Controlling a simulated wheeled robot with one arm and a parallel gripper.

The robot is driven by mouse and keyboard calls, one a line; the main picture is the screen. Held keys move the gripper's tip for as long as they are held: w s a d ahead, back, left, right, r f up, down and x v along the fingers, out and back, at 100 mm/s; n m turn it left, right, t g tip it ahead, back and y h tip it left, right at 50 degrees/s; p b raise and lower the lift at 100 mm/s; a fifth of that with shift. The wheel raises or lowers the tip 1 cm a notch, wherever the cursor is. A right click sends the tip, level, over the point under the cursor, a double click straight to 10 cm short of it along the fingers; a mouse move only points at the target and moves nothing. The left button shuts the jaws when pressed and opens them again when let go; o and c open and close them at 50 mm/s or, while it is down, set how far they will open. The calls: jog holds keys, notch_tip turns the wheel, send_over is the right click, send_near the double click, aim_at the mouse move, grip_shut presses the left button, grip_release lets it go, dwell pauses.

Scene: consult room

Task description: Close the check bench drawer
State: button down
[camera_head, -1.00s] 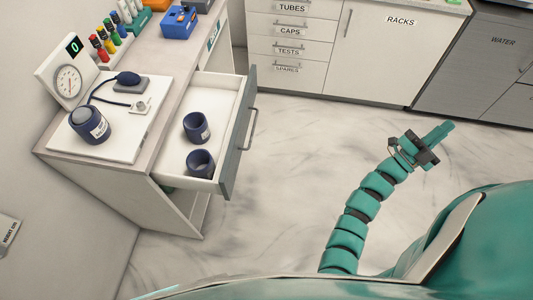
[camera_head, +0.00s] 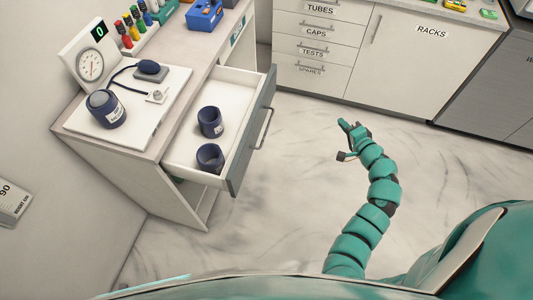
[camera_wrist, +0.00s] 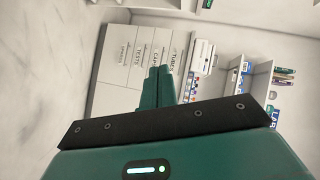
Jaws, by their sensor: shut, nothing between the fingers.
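The check bench drawer (camera_head: 180,163) is pulled out to the right of the check bench (camera_head: 72,145) in the head view. Its grey front (camera_head: 250,135) carries a bar handle (camera_head: 264,129). Two dark blue cuffs, an upper one (camera_head: 211,121) and a lower one (camera_head: 210,158), stand inside the drawer. My gripper (camera_head: 342,123) is over the floor, right of the drawer front and apart from it. It is shut and empty. In the wrist view, my gripper's fingers (camera_wrist: 157,85) are together, pointing towards the far cabinets; the drawer is not in that view.
A dial gauge (camera_head: 90,65), a dark blue cuff (camera_head: 108,109) and a blue box (camera_head: 204,15) stand on the bench top. Cabinets with labelled drawers (camera_head: 315,50) line the back. The floor (camera_head: 300,170) between the drawer and my arm is clear.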

jog(key=s+a+n+g+y, duration=0.4)
jog(key=s+a+g+y, duration=0.15)
jog(key=a, duration=0.65)
jog(key=n+g+y, duration=0.3)
jog(key=g, duration=0.2)
send_near(247, 154)
jog(key=shift+t, duration=0.45)
jog(key=p+x, duration=0.2)
jog(key=x, duration=0.1)
jog(key=p+x, duration=0.2)
jog(key=x, duration=0.1)
jog(key=shift+s+a+f, duration=0.1)
jog(key=shift+a+f, duration=0.1)
jog(key=shift+f, duration=0.3)
jog(key=w+a+b, duration=0.2)
jog(key=a, duration=0.5)
jog(key=w+a+b, duration=0.2)
jog(key=a+b, duration=0.1)
jog(key=a, duration=0.4)
jog(key=w+a+b, duration=0.2)
jog(key=a, duration=0.5)
jog(key=shift+w+a+f+b, duration=0.15)
jog(key=shift+w+a+b, duration=0.2)
jog(key=shift+w+a, duration=0.15)
jog(key=shift+a, duration=0.05)
jog(key=shift+r, duration=0.35)
jog(key=shift+w+a+r, duration=0.1)
